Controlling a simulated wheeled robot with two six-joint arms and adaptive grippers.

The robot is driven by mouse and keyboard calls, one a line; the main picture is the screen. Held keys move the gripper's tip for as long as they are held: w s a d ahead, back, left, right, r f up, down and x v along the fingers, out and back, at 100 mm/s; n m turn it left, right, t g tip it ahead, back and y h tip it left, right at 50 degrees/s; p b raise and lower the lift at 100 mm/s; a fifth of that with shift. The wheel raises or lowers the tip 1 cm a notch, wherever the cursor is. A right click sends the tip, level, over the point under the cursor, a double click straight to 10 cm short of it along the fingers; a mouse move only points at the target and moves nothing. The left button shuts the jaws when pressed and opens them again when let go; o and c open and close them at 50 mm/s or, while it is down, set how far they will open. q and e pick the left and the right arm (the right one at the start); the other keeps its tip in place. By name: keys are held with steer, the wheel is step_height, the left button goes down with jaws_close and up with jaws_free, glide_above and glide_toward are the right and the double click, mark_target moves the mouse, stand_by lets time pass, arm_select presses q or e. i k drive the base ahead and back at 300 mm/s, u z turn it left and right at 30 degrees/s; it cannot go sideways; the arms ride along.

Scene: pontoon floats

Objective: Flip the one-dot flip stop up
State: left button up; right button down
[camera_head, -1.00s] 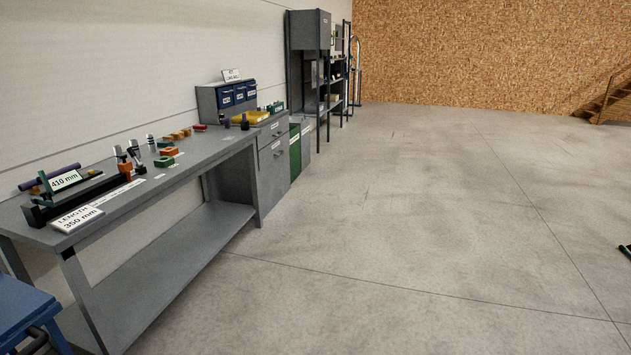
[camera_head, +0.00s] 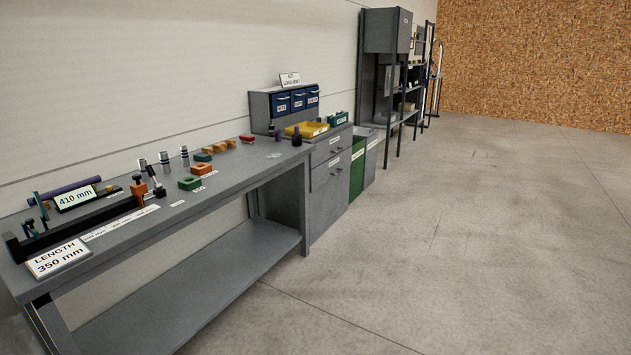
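A long black fixture (camera_head: 75,230) lies on the left end of the grey workbench (camera_head: 225,185). Green upright pieces (camera_head: 41,206) stand at its left end. An orange block (camera_head: 138,190) and a dark lever-like part with a light tip (camera_head: 152,175) stand at its right end. I cannot make out dots on any flip stop at this size. A purple rod (camera_head: 66,190) lies behind the fixture, near a "410 mm" sign (camera_head: 75,197). A "LENGTH 350 mm" sign (camera_head: 58,257) is in front. Neither of my grippers is in view.
Green and orange blocks (camera_head: 202,169) and silver cylinders (camera_head: 184,156) stand along the bench. Beyond are a drawer cabinet (camera_head: 330,170) with a yellow tray (camera_head: 306,129), a green bin (camera_head: 357,168) and shelving (camera_head: 388,60). The concrete floor (camera_head: 450,240) to the right is clear.

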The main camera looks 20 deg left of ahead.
mark_target(29, 222)
steer(key=u, duration=0.3)
steer(key=i, duration=1.2)
steer(key=u, duration=1.2)
steer(key=i, duration=0.75)
steer(key=u, duration=1.65)
steer(key=i, duration=0.8)
steer(key=u, duration=0.55)
